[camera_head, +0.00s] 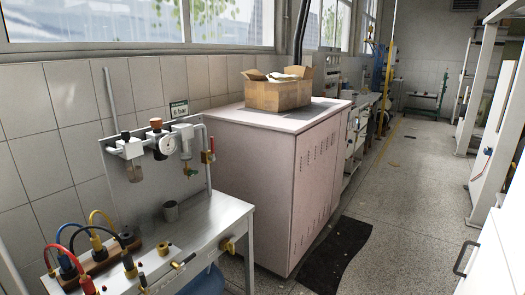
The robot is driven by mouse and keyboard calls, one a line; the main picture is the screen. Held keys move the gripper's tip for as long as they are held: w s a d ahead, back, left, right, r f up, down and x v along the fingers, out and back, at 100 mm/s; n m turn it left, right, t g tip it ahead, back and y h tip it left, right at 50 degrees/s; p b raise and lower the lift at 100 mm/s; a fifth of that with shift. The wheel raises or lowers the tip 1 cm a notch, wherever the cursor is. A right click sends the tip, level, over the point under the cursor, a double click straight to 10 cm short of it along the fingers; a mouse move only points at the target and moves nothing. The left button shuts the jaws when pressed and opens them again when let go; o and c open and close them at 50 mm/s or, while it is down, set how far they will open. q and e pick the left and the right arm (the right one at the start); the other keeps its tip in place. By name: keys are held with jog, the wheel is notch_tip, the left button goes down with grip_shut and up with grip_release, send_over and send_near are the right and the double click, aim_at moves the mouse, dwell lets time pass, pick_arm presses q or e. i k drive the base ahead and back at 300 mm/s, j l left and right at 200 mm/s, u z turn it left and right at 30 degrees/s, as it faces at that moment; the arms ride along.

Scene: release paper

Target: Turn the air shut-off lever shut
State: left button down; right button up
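An air panel with a filter, a gauge (166,145) and a regulator stands at the back of the metal bench on the left. To the right of the gauge, a vertical pipe carries a small brass valve with a red lever (211,145); this looks like the air shut-off lever. The lever looks roughly upright, along the pipe, but it is too small to be sure. A brass fitting (189,171) hangs below the regulator. A yellow part (229,246) sits on the bench's right side. Neither of my grippers is in view.
Red, blue, black and yellow hoses (75,240) rise from a block at the bench's front left. The aisle floor (410,200) is clear.

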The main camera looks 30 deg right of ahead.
aim_at(212, 159)
jog(key=z, duration=0.7)
jog(key=i+l+u, duration=0.1)
jog(key=i+l, duration=0.25)
jog(key=i+l+u, duration=0.15)
jog(key=i+l, duration=0.15)
jog(key=i+l+u, duration=0.1)
jog(key=i+l, duration=0.2)
jog(key=l, duration=0.2)
jog(key=i+l+u, duration=0.15)
jog(key=i+l, duration=0.15)
jog(key=l, duration=0.15)
jog(key=i+l+u, duration=0.1)
jog(key=i+l, duration=0.15)
jog(key=l, duration=0.2)
